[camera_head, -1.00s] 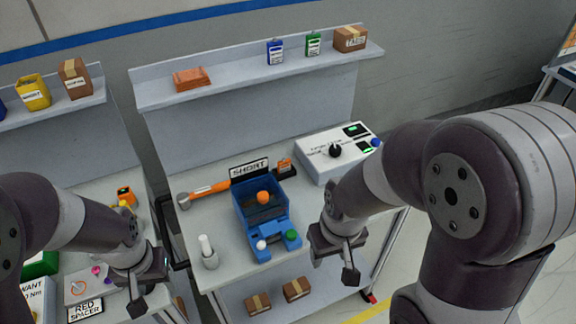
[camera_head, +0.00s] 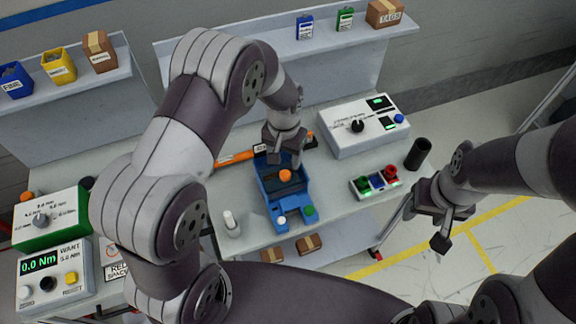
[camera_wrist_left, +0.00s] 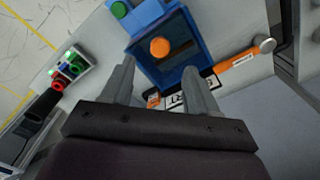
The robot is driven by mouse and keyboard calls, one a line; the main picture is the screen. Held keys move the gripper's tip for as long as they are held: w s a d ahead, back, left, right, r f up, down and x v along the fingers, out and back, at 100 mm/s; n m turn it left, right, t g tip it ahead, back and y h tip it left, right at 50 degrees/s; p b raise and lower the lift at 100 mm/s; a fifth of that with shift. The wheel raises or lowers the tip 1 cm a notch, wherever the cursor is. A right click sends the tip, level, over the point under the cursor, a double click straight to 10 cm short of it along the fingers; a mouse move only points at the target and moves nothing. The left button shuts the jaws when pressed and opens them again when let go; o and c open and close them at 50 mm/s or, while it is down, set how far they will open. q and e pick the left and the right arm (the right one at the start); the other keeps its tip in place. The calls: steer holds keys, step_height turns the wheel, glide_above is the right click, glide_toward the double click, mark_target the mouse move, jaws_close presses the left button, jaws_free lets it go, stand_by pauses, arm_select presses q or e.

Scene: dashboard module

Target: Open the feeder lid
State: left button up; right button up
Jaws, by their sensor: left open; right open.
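The blue feeder (camera_head: 270,193) stands on the grey bench in the head view, and its box (camera_wrist_left: 188,62) shows at the top of the left wrist view. An orange knob (camera_head: 286,175) sits over the box; it also shows in the left wrist view (camera_wrist_left: 159,47). A dark surface lies around the knob, and I cannot tell the lid's exact outline. My left gripper (camera_head: 285,158) is open and empty at the feeder's back edge. In the left wrist view its fingers (camera_wrist_left: 160,88) are spread below the knob, apart from it. My right gripper (camera_head: 428,226) is open and empty, right of the bench.
A white control box (camera_head: 360,130) stands behind right of the feeder. A button panel (camera_head: 374,183) and a black cup (camera_head: 418,153) are at the right. A white bottle (camera_head: 231,223) stands front left. An orange-handled tool (camera_wrist_left: 243,61) lies behind the feeder, near a label sign (camera_wrist_left: 178,102).

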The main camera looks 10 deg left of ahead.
mark_target(285, 172)
arm_select(q)
steer(key=f, duration=0.2)
steer(key=f+p, duration=0.1)
steer(key=f, duration=0.3)
steer(key=shift+w+f+p, duration=0.35)
steer(key=shift+w+p, duration=0.05)
steer(key=shift+s+f, duration=0.2)
steer(key=shift+f, duration=0.4)
arm_select(e)
steer(key=shift+w+r, duration=0.25)
steer(key=shift+r, duration=0.95)
arm_select(q)
steer(key=shift+w, duration=0.1)
arm_select(e)
steer(key=shift+w, duration=0.1)
arm_select(q)
jaws_close()
